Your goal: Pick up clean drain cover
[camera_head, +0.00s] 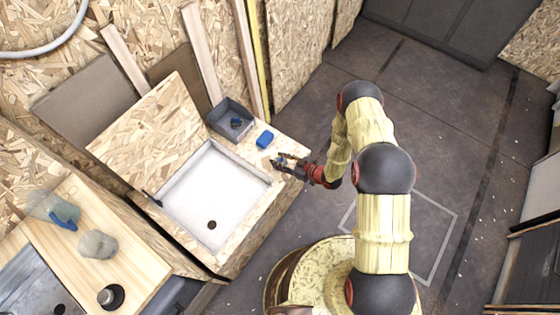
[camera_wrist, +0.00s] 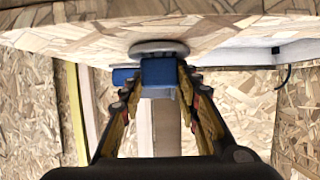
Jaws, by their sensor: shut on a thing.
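The drain cover (camera_wrist: 160,47) shows in the wrist view as a pale grey disc with a blue block-shaped part (camera_wrist: 160,72) beside it. My gripper (camera_wrist: 161,82) has its two fingers on either side of this blue part and is shut on it. The disc is at the wooden counter's surface; I cannot tell whether it touches or is just clear. In the head view my gripper (camera_head: 279,162) is at the counter's right end, with the drain cover small and mostly hidden between the fingers.
A white sink (camera_head: 205,190) with a dark drain hole (camera_head: 212,225) lies left of my gripper. A blue sponge-like block (camera_head: 265,139) and a grey tray (camera_head: 218,118) with a dark blue item stand behind. Glass jars (camera_head: 97,244) stand at the lower left. Floor to the right is clear.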

